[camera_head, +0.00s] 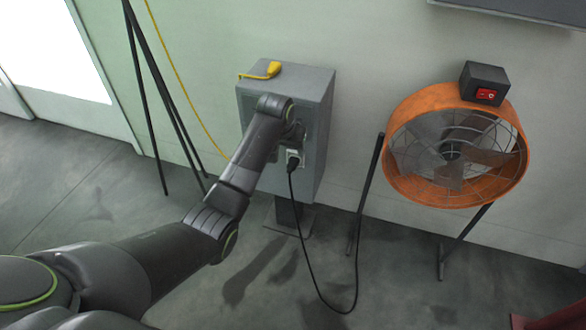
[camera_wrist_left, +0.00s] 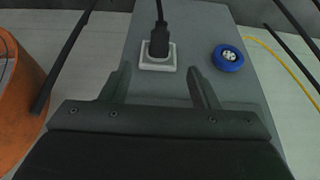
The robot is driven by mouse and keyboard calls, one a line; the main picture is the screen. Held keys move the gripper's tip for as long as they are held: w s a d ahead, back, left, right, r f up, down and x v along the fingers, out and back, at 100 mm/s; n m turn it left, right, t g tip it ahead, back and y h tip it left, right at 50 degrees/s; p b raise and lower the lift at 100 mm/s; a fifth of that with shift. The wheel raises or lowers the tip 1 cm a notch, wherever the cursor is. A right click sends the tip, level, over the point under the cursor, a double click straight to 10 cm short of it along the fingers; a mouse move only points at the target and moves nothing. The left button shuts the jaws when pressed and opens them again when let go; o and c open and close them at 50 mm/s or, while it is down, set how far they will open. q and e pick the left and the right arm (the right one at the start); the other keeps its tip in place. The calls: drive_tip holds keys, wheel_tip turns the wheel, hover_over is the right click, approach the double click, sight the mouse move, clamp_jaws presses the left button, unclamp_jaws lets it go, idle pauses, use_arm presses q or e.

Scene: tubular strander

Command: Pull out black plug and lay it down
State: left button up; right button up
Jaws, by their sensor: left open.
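The black plug (camera_head: 292,164) sits in a white socket (camera_head: 296,155) on the front of a grey box. Its black cord (camera_head: 319,287) hangs in a loop to the floor and runs up toward the fan. In the left wrist view the plug (camera_wrist_left: 159,42) stands in its white socket (camera_wrist_left: 157,66), between and beyond my fingertips. My left gripper (camera_wrist_left: 159,74) is open and empty, its two fingers apart, one to each side of the socket. In the head view my arm hides much of the gripper and box front. My right gripper is not in view.
The grey box (camera_head: 313,90) stands on a post. A yellow plug-like item (camera_head: 265,71) lies on top. A blue round socket (camera_wrist_left: 228,58) is beside the white one. An orange fan (camera_head: 400,180) with a red-switch box (camera_head: 487,78) stands right. Black stand legs (camera_head: 160,140) are left.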

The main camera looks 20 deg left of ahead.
sight(292, 162)
use_arm(q)
drive_tip(key=b+x, duration=0.1)
drive_tip(key=x, duration=0.2)
drive_tip(key=shift+w+f, duration=0.1)
drive_tip(key=shift+f, duration=0.15)
drive_tip(key=b+x, duration=0.1)
drive_tip(key=x, duration=0.1)
drive_tip(key=b+x, duration=0.1)
drive_tip(key=x, duration=0.1)
drive_tip(key=shift+s+f, duration=0.15)
drive_tip(key=shift+s, duration=0.05)
drive_tip(key=shift+w+f, duration=0.25)
drive_tip(key=shift+f, duration=0.2)
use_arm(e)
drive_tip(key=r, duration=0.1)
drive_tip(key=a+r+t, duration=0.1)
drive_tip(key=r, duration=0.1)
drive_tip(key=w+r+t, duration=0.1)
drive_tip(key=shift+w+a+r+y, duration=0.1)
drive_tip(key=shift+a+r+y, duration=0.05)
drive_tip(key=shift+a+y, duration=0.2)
use_arm(q)
drive_tip(key=c, duration=1.1)
drive_tip(key=shift+o, duration=0.2)
drive_tip(key=shift+r, duration=0.1)
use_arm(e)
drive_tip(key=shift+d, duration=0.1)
